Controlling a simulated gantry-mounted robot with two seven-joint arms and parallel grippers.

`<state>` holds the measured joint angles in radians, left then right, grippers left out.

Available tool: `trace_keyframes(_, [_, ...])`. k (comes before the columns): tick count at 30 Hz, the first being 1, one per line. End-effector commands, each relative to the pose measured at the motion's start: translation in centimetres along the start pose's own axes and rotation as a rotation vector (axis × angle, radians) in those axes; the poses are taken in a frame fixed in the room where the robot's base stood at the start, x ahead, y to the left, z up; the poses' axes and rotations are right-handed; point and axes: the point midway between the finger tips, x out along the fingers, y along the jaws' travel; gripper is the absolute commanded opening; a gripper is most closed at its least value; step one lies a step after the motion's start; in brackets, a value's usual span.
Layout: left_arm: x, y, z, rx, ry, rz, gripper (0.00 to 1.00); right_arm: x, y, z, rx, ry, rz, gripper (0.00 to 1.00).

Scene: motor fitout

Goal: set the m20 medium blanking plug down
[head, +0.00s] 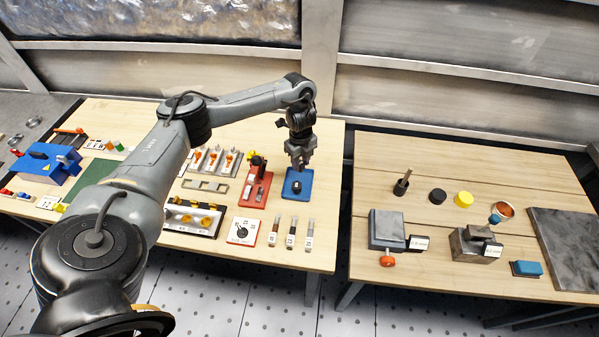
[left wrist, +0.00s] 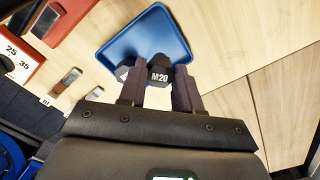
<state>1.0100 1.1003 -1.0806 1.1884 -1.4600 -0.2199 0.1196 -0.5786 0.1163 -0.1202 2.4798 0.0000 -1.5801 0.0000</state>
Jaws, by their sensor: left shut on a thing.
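The M20 blanking plug (left wrist: 158,74), a dark hexagonal piece marked M20, is held between the fingertips of my left gripper (left wrist: 162,84) in the left wrist view. The gripper is shut on it, with a blue tray (left wrist: 145,35) beyond it. Another dark piece (left wrist: 123,72) with a pale mark shows beside the left finger, partly hidden. In the head view my left gripper (head: 300,163) points down over the blue tray (head: 305,177). A dark piece (head: 297,187) shows at the tray; I cannot tell whether it is the held plug. My right gripper is not in view.
A red stand (head: 254,188) is close left of the tray. Several labelled strips (head: 291,232) lie in front of it. A white dial card (head: 242,231) is at front left. The table edge and a gap to the second table (head: 450,160) lie to the right.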

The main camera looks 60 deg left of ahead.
Motion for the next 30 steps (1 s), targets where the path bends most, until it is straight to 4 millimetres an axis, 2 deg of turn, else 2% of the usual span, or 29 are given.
trace_keyframes(7, [1.0, 0.2, 0.6, -0.001, 0.001, 0.001, 0.05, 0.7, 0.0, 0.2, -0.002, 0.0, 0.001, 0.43])
trace_keyframes(15, [4.2, 0.2, 0.5, -0.001, 0.001, 0.002, 0.05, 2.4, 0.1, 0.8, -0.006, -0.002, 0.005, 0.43])
trace_keyframes(29, [4.7, 0.2, 0.5, 0.0, 0.001, 0.001, 0.05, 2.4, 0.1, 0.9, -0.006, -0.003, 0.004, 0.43])
trace_keyframes(30, [4.6, 0.2, 0.5, 0.0, 0.001, 0.0, 0.38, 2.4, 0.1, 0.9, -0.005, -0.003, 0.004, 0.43])
